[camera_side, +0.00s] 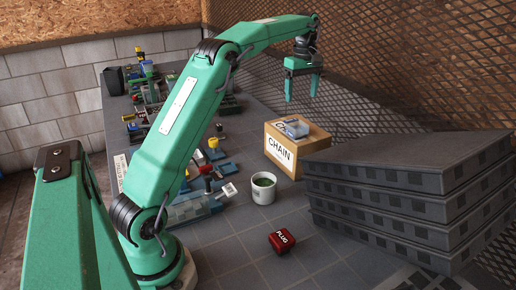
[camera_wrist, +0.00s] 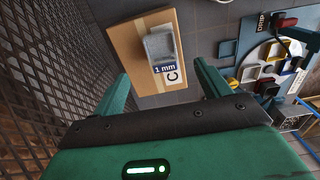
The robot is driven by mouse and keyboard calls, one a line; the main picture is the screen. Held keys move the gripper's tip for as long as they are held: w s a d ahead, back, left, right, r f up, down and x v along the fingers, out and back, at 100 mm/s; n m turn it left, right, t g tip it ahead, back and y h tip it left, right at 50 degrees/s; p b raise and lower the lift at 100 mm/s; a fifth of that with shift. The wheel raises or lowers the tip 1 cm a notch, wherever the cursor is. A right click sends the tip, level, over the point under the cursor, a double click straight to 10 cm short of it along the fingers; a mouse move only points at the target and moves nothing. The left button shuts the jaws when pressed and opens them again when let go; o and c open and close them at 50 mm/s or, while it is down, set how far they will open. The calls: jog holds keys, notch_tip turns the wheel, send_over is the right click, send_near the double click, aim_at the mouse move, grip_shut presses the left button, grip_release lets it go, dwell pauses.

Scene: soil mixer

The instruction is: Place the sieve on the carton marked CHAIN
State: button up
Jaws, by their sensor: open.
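The carton marked CHAIN (camera_side: 281,153) stands on the grey tiled surface, left of the dark stack in the side view. Its tan top (camera_wrist: 126,44) fills the upper middle of the wrist view, with part of a label reading C. The sieve (camera_side: 292,128), a small grey tray with a blue "1 mm" tag, rests on top of the carton; it also shows in the wrist view (camera_wrist: 158,46). My gripper (camera_side: 302,97) is open and empty, above the carton and apart from the sieve. Its two fingers (camera_wrist: 162,76) are spread wide in the wrist view.
A white pot with green contents (camera_side: 263,190) and a red PLUG block (camera_side: 282,241) stand in front of the carton. Dark stacked slabs (camera_side: 400,200) are at right. Mesh fencing (camera_side: 420,70) rises behind. Mixed parts (camera_side: 150,85) crowd the left.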

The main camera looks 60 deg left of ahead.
dwell(0.3)
jog(key=s+d+r+m+t, duration=0.1)
jog(key=s+d+r+m, duration=0.2)
jog(key=s+d+m, duration=0.3)
jog(key=s+d+r+m+t, duration=0.2)
jog(key=s+d+r+m, duration=0.15)
jog(key=s+d, duration=0.45)
jog(key=s+d+f+m+t, duration=0.1)
jog(key=s+d+f+m, duration=0.3)
jog(key=s, duration=0.4)
jog(key=s+d+f+m+t, duration=0.1)
jog(key=s+d+f+m, duration=0.3)
jog(key=s, duration=0.4)
jog(key=shift+s+d+f+t, duration=0.15)
jog(key=shift+s+f+t, duration=0.15)
jog(key=shift+f, duration=0.15)
